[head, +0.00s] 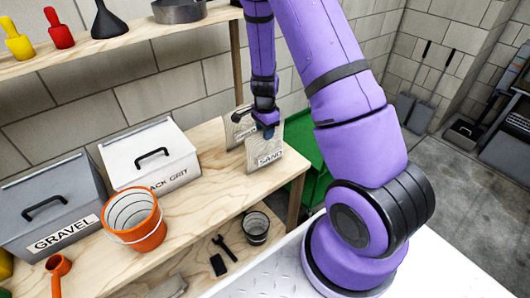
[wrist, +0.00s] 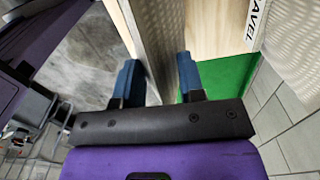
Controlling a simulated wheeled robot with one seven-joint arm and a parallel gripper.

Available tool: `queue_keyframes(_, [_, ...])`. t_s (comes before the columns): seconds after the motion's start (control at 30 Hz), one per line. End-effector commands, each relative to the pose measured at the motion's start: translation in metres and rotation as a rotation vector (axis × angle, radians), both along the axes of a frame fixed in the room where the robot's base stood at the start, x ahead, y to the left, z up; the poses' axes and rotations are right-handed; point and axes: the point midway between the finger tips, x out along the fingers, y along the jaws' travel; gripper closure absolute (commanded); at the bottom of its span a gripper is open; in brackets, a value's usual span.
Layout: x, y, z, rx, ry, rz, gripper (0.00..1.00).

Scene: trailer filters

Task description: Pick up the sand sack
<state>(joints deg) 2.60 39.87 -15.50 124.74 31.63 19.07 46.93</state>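The sand sack (head: 264,158) is a pale, upright, box-like sack with a white SAND label low on its front. It stands at the right end of the wooden bench. My gripper (head: 267,130) is at its top edge, pointing down, and hides part of it. In the wrist view, the two blue fingers of my gripper (wrist: 160,80) stand apart, with a brownish surface between them. I cannot tell whether they press on it.
A white box (head: 125,158), a grey GRAVEL box (head: 30,205) and an orange bucket (head: 142,239) stand left on the bench (head: 212,172). A green bin (head: 310,160) is beyond its right end. A shelf (head: 140,35) runs above. Open floor lies right.

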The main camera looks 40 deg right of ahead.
Motion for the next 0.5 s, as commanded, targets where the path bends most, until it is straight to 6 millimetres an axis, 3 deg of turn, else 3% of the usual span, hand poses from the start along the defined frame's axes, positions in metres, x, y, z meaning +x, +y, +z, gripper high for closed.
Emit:
queue_keyframes(0.03, [0.0000,0.0000,0.0001,0.000,0.000,0.000,0.76])
queue_keyframes(0.13, [-0.0001,0.0000,0.0001,0.000,0.000,0.000,0.99])
queue_keyframes(0.5, [-0.0001,0.0000,0.0003,0.000,0.000,0.000,1.00])
